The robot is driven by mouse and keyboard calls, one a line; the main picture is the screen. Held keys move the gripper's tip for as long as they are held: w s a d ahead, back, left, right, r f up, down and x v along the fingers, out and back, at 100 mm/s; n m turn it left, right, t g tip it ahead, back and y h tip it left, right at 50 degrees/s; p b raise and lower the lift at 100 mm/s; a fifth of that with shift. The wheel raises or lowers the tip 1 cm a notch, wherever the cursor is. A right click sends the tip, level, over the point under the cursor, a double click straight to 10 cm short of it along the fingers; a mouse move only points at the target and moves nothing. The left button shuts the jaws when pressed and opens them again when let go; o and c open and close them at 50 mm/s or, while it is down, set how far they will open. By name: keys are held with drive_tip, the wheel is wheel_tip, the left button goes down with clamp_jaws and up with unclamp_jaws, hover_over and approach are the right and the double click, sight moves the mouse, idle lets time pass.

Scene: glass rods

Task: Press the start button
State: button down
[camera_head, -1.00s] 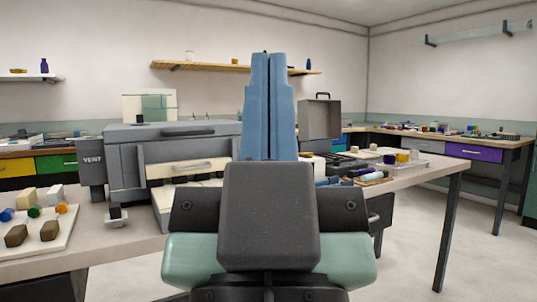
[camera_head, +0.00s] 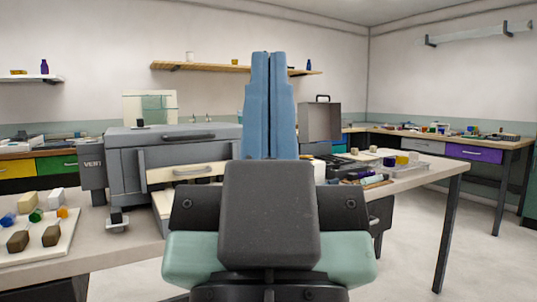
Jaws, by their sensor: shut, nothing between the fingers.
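My gripper (camera_head: 268,58) stands upright in the middle of the head view, its two blue fingers shut together and empty. It hides part of the bench behind it. A grey machine (camera_head: 170,145) with a dark handle on its lid stands on the bench to the left of my gripper. A panel marked "VENT" (camera_head: 92,163) is on its left side. A small dark block on a light base (camera_head: 117,217) sits at the bench's front edge below that panel. I cannot tell which part is the start button.
A white board (camera_head: 38,238) with small coloured blocks lies at the left of the bench (camera_head: 95,252). A grey case (camera_head: 321,122) and a clear tray (camera_head: 405,168) stand right of my gripper. A wooden shelf (camera_head: 220,67) hangs behind. Floor at the right is clear.

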wheel_tip(320, 180, up, 36)
drive_tip(key=p, duration=3.4)
drive_tip(key=shift+p, duration=0.4)
